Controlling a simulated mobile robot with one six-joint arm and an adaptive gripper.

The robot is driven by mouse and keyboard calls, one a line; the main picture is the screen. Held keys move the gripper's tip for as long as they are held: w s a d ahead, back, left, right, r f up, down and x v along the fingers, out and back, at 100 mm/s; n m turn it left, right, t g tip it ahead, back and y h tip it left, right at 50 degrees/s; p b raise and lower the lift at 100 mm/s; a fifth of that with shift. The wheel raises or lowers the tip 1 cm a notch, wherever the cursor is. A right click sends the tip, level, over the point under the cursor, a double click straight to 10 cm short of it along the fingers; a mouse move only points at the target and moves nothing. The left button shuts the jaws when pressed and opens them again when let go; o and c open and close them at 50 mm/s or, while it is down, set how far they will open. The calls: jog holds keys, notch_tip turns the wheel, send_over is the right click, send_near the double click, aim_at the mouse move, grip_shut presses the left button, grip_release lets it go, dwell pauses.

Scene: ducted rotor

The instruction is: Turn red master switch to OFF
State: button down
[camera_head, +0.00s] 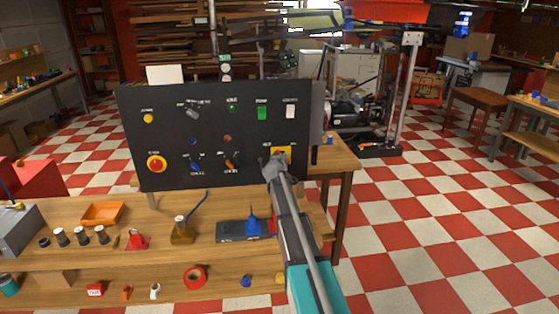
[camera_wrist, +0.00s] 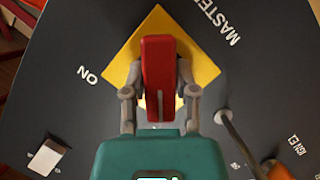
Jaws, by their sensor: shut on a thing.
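The red master switch handle (camera_wrist: 158,76) stands on a yellow square plate (camera_wrist: 201,70) in the wrist view. The handle lies along the plate's diagonal. My gripper (camera_wrist: 158,72) has one finger on each side of the handle and is shut on it. The word ON is left of the plate and MASTER is at its upper right; I see no OFF label. In the head view my gripper (camera_head: 275,165) is at the lower right of the black control panel (camera_head: 215,140) and covers most of the switch; part of its yellow plate (camera_head: 284,150) shows.
A round red button on yellow (camera_head: 157,164), toggles, and green (camera_head: 262,113) and white (camera_head: 290,111) rockers are on the panel. In the wrist view, a metal lever (camera_wrist: 237,140) is close to my right finger. The wooden bench (camera_head: 100,250) below holds several small parts.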

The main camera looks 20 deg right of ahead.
jog(key=shift+c, duration=2)
grip_release()
jog(key=shift+w+a, duration=0.15)
jog(key=shift+s, duration=0.3)
